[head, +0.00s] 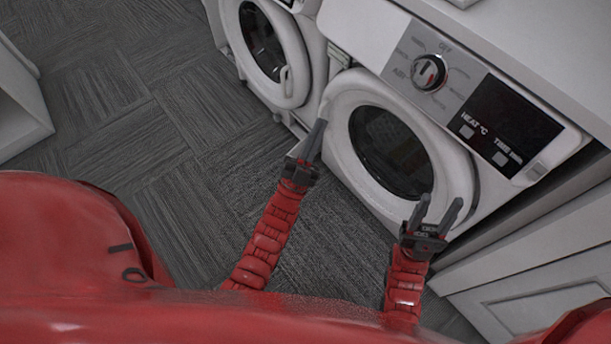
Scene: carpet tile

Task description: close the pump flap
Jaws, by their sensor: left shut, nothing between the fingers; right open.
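Two white front-loading machines stand side by side. The nearer machine (362,30) has a round door (342,104) with dark glass, which looks shut. The farther machine (309,52) has a similar round door (295,50). I cannot make out a pump flap clearly; the low front of the nearer machine is partly hidden by my arms and the door. My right gripper (437,208) is open and empty, in front of the door's lower right part.
The nearer machine's panel has a knob (429,72) and a dark display (512,122). A white cabinet (545,285) stands at the right. White furniture (18,105) is at the left edge. The grey carpet tile floor (130,110) between is clear.

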